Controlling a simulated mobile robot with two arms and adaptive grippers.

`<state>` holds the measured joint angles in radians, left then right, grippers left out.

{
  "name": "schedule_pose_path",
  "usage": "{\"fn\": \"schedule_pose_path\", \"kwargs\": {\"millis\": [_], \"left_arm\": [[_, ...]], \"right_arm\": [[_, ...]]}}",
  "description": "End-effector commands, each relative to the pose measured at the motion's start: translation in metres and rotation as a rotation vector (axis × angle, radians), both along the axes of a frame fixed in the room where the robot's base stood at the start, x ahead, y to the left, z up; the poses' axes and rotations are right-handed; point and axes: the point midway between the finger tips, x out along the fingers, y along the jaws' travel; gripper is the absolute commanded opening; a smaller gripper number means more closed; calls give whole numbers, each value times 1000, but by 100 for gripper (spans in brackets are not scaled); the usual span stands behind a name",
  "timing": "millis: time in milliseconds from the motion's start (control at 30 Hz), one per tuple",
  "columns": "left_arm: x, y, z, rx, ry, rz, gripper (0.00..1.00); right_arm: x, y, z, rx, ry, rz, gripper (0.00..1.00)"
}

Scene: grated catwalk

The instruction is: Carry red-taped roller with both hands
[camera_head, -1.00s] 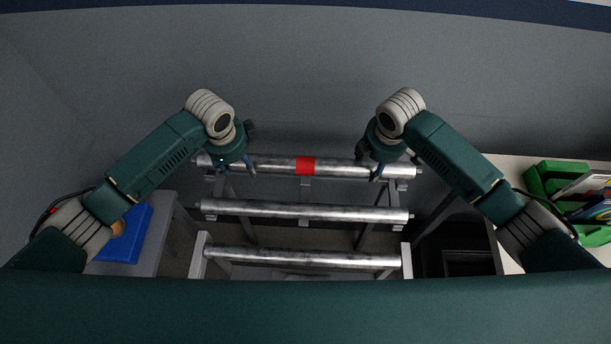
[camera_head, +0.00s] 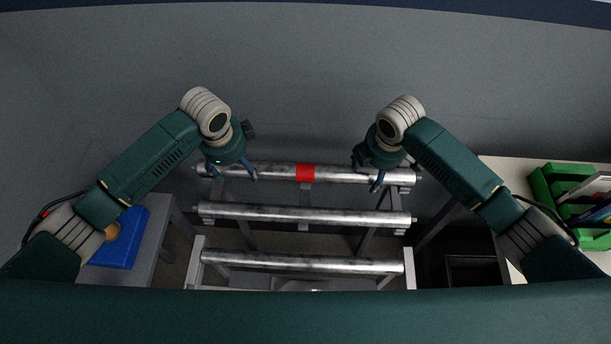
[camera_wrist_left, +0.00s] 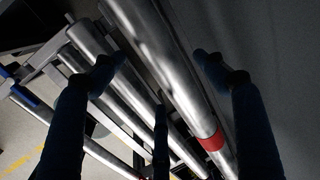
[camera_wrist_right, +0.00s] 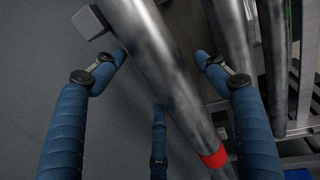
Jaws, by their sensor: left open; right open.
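The red-taped roller (camera_head: 275,172) is a long grey metal cylinder with a red band (camera_head: 306,172) at its middle. It lies across the far end of a rack. My left gripper (camera_head: 233,176) is open at the roller's left part; in the left wrist view (camera_wrist_left: 150,65) the roller runs between its spread fingers. My right gripper (camera_head: 367,178) is open at the roller's right part; in the right wrist view (camera_wrist_right: 160,60) the roller passes between its spread fingers. Neither gripper is shut on the roller. The red band also shows in both wrist views.
Two plain rollers, a middle one (camera_head: 300,215) and a near one (camera_head: 300,262), lie parallel on the rack. A blue object (camera_head: 122,240) rests on a grey table at left. A green crate (camera_head: 548,185) stands on a light table at right. A wall is behind.

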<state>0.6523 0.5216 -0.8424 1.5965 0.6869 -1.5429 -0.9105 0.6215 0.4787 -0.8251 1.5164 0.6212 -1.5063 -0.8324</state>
Motion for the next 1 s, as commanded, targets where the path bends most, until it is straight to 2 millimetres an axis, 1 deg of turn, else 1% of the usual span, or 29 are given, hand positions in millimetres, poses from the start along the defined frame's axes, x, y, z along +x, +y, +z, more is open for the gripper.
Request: {"fn": "schedule_pose_path", "kwargs": {"millis": [33, 200, 300, 433, 567, 667, 767, 1000], "left_arm": [[0, 0, 12, 0, -6, 0, 73], [-8, 1, 49, 0, -6, 0, 73], [-12, 1, 67, 2, -5, -1, 73], [-16, 1, 83, 1, -4, 1, 73], [-18, 2, 90, 1, -2, 0, 73], [-18, 1, 91, 1, -1, 0, 73], [-18, 1, 91, 1, -1, 1, 73], [-18, 1, 91, 1, -1, 1, 73]], "right_arm": [[0, 0, 0, 0, 0, 0, 72], [0, 0, 0, 0, 0, 0, 72], [0, 0, 0, 0, 0, 0, 72], [0, 0, 0, 0, 0, 0, 72], [0, 0, 2, 1, 0, 0, 72], [-1, 1, 11, 2, -3, 1, 72], [-4, 1, 27, 2, -4, 1, 72], [-14, 1, 78, 1, -4, 1, 72]]}}
